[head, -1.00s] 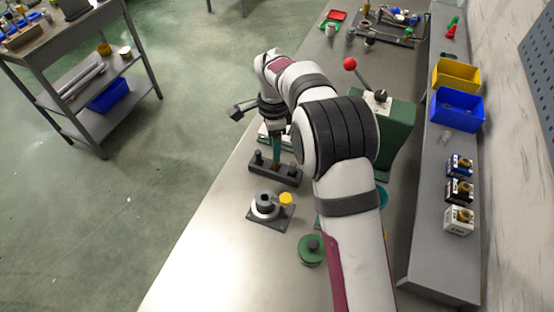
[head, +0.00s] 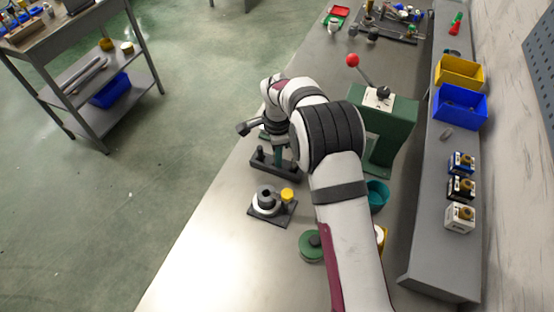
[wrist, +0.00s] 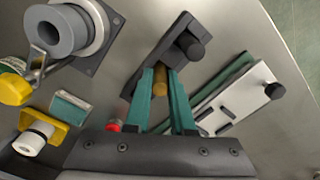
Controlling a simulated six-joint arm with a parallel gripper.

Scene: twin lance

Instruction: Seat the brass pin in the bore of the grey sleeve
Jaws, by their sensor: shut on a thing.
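The grey sleeve (wrist: 58,30) sits in a pale ring on a dark square base, its bore open, at the upper left of the wrist view. It also shows upright in the head view (head: 266,196), in front of the dark rack. My gripper (wrist: 162,85) has teal fingers closed on the brass pin (wrist: 160,80), whose brass part shows between the fingertips. The pin is at the near end of the dark rack (wrist: 172,50); I cannot tell whether it is still in it. In the head view the fingers are over the rack (head: 262,163), and the pin is hidden.
A green press (head: 388,130) with a red-knobbed lever, a teal cup (head: 377,195) and a green round part (head: 311,246) are near my arm. The bench front at lower left is clear.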

